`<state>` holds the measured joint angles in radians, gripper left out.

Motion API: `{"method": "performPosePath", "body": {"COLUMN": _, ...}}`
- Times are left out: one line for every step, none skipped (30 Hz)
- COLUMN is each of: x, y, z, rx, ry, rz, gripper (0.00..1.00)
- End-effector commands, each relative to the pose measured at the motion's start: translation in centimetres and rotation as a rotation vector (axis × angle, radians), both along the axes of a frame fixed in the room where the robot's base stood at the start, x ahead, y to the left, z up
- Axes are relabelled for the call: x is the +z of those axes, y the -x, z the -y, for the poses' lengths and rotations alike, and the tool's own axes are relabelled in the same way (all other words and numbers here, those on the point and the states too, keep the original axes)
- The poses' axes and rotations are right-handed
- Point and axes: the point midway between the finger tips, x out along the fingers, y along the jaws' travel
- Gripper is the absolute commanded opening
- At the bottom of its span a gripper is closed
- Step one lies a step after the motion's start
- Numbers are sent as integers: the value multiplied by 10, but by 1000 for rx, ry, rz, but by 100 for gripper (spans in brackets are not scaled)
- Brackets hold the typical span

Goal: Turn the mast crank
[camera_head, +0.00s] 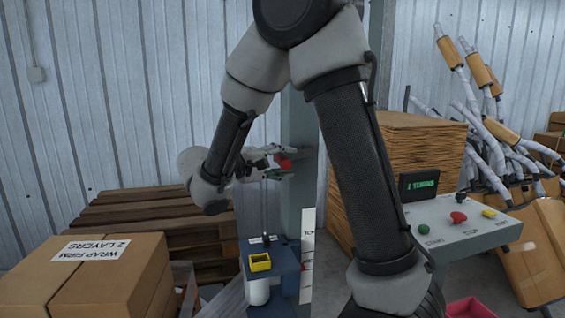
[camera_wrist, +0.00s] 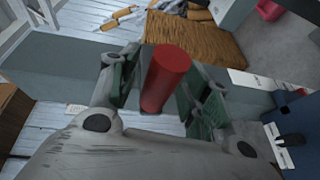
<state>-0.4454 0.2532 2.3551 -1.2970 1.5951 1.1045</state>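The crank's red cylindrical grip (camera_head: 284,162) stands out beside the tall grey mast (camera_head: 299,110). In the wrist view the red grip (camera_wrist: 166,77) lies between the two green-padded fingers of my gripper (camera_wrist: 160,92), with narrow gaps on both sides. My gripper (camera_head: 281,162) reaches in from the left in the head view, its fingers apart above and below the grip. The crank's arm and hub are hidden or too small to make out.
A blue unit with a yellow tray (camera_head: 260,262) stands below my gripper. Cardboard boxes (camera_head: 85,275) and pallets (camera_head: 150,215) are at left. A control panel (camera_head: 455,232) with buttons and a small display (camera_head: 419,184) is at right, before stacked cardboard (camera_head: 400,150) and wrapped mufflers (camera_head: 485,100).

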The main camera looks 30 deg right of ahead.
Motion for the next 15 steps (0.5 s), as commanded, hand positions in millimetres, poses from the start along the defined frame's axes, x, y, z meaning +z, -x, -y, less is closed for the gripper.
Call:
{"method": "performPosePath", "body": {"x": 0, "y": 0, "z": 0, "rx": 0, "ry": 0, "rz": 0, "gripper": 40}}
{"method": "performPosePath", "body": {"x": 0, "y": 0, "z": 0, "rx": 0, "ry": 0, "rz": 0, "gripper": 35}}
{"method": "performPosePath", "body": {"x": 0, "y": 0, "z": 0, "rx": 0, "ry": 0, "rz": 0, "gripper": 28}}
{"method": "performPosePath", "body": {"x": 0, "y": 0, "z": 0, "rx": 0, "ry": 0, "rz": 0, "gripper": 22}}
{"method": "performPosePath", "body": {"x": 0, "y": 0, "z": 0, "rx": 0, "ry": 0, "rz": 0, "gripper": 17}}
{"method": "performPosePath", "body": {"x": 0, "y": 0, "z": 0, "rx": 0, "ry": 0, "rz": 0, "gripper": 9}}
{"method": "performPosePath", "body": {"x": 0, "y": 0, "z": 0, "rx": 0, "ry": 0, "rz": 0, "gripper": 4}}
{"method": "performPosePath", "body": {"x": 0, "y": 0, "z": 0, "rx": 0, "ry": 0, "rz": 0, "gripper": 0}}
{"method": "performPosePath", "body": {"x": 0, "y": 0, "z": 0, "rx": 0, "ry": 0, "rz": 0, "gripper": 0}}
{"method": "performPosePath", "body": {"x": 0, "y": 0, "z": 0, "rx": 0, "ry": 0, "rz": 0, "gripper": 0}}
{"method": "performPosePath", "body": {"x": 0, "y": 0, "z": 0, "rx": 0, "ry": 0, "rz": 0, "gripper": 0}}
{"method": "performPosePath", "body": {"x": 1, "y": 0, "z": 0, "rx": 0, "ry": -2, "rz": 1, "gripper": 0}}
{"method": "performPosePath", "body": {"x": 1, "y": 0, "z": 0, "rx": 0, "ry": -8, "rz": 3, "gripper": 0}}
{"method": "performPosePath", "body": {"x": 3, "y": 0, "z": 0, "rx": 0, "ry": -17, "rz": 5, "gripper": 0}}
{"method": "performPosePath", "body": {"x": 5, "y": 0, "z": 0, "rx": 0, "ry": -34, "rz": 10, "gripper": 0}}
